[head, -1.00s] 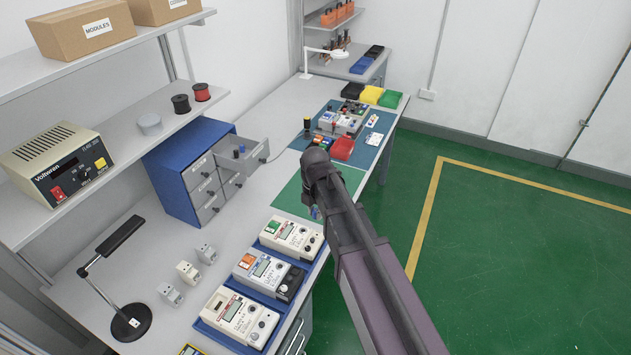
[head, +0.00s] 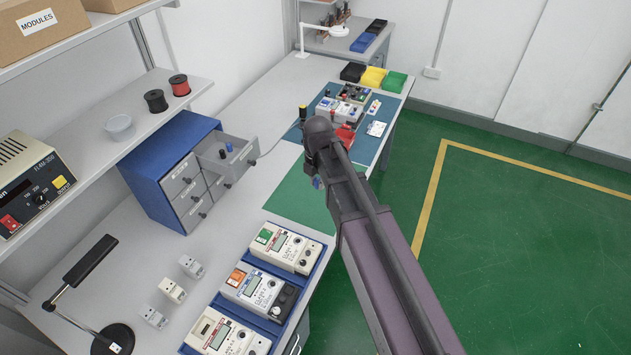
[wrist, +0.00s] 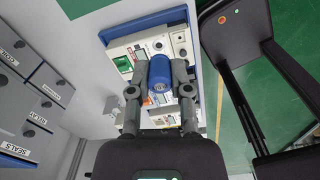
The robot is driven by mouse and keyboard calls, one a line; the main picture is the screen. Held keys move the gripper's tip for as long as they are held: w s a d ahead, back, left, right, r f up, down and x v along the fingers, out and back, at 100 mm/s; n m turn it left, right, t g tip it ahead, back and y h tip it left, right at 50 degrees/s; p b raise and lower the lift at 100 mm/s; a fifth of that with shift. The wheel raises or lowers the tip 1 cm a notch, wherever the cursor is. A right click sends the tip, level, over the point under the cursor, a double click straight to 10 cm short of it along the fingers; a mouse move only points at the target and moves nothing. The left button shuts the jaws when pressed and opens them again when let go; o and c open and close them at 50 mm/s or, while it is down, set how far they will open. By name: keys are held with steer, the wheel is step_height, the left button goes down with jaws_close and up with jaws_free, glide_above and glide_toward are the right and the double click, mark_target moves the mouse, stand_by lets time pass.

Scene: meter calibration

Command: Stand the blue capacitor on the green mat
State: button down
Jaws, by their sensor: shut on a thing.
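The blue capacitor (wrist: 160,78) is held between the two fingertips of my gripper (wrist: 160,82) in the wrist view. My gripper is shut on its sides, and its round end faces the camera. In the head view my arm mostly hides the gripper; a small blue part (head: 317,183) shows below the wrist, over the mat's area. The green mat (head: 290,200) lies flat on the bench, between the meters and the blue-green work mat, with its right part hidden behind my arm. A corner of the green mat (wrist: 85,6) shows at the top left of the wrist view.
Several meters (head: 286,247) stand in a blue tray at the bench's front edge. A desk lamp (head: 105,335) stands at left. The bench between cabinet and mat is clear.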

steer(key=shift+w+a, duration=0.15)
steer(key=shift+w, duration=0.25)
steer(key=shift+f, duration=0.15)
steer(key=shift+f+b, duration=0.5)
steer(key=shift+b, duration=0.15)
steer(key=d+f+b, duration=0.2)
steer(key=f+b, duration=0.4)
steer(key=w+d+f+b, duration=0.1)
steer(key=d+f+b, duration=0.1)
steer(key=f+b, duration=0.4)
steer(key=d+f+b, duration=0.3)
steer(key=f+b, duration=0.3)
steer(key=shift+w, duration=0.15)
steer(key=shift+d+f+b, duration=0.4)
steer(key=shift+f+b, duration=0.25)
steer(key=shift+f, duration=0.05)
steer(key=w+a, duration=0.2)
steer(key=w, duration=0.2)
steer(key=w+a+f+b, duration=0.1)
steer(key=w+a, duration=0.1)
steer(key=w, duration=0.3)
steer(key=w+a, duration=0.2)
steer(key=w, duration=0.2)
steer(key=shift+w+a+f, duration=0.15)
steer(key=shift+w+a, duration=0.05)
